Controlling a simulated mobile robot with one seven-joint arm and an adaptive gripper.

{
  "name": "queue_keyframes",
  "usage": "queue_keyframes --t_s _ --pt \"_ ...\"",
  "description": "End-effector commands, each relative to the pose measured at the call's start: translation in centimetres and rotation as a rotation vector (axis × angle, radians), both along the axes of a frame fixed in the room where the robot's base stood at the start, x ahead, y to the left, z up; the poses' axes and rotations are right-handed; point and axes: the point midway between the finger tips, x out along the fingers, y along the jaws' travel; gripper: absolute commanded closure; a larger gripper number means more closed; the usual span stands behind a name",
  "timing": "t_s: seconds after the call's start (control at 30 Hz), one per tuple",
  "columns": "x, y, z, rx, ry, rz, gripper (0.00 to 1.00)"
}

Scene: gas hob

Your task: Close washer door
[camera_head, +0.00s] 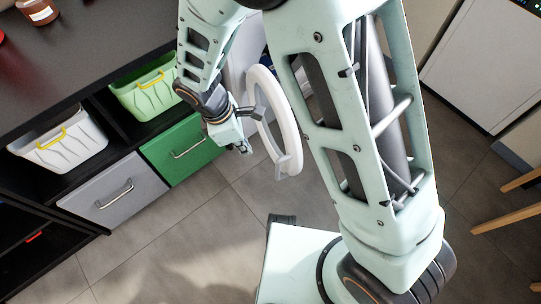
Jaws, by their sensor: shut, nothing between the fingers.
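The washer door (290,130) is a white ring-shaped door. It stands open, swung out and seen at a slant in the middle of the head view. Part of a pale body, seemingly the washer (237,68), shows behind it, mostly hidden by my arm. My gripper (246,149) is shut and empty, just left of the door ring. Its tips point down, close to the ring's left side; I cannot tell whether they touch it.
A dark shelf unit with a black top (80,50) stands at left, holding a white basket (62,147), a green basket (148,95), a grey drawer (115,195) and a green drawer (190,150). Wooden legs (510,208) stand at right. Floor at lower left is clear.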

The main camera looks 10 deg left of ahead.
Motion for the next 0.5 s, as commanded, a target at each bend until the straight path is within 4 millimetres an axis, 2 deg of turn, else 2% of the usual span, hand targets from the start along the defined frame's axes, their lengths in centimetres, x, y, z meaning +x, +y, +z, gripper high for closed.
queue_keyframes --t_s 0.1,0.23,0.5 --pt "-0.6 -0.2 -1.0 -0.022 0.012 0.029 1.0" --pt "-0.5 -0.6 -2.5 -0.023 0.012 0.027 1.0" --pt "0.1 -1.9 -8.2 -0.022 0.013 0.024 1.0"
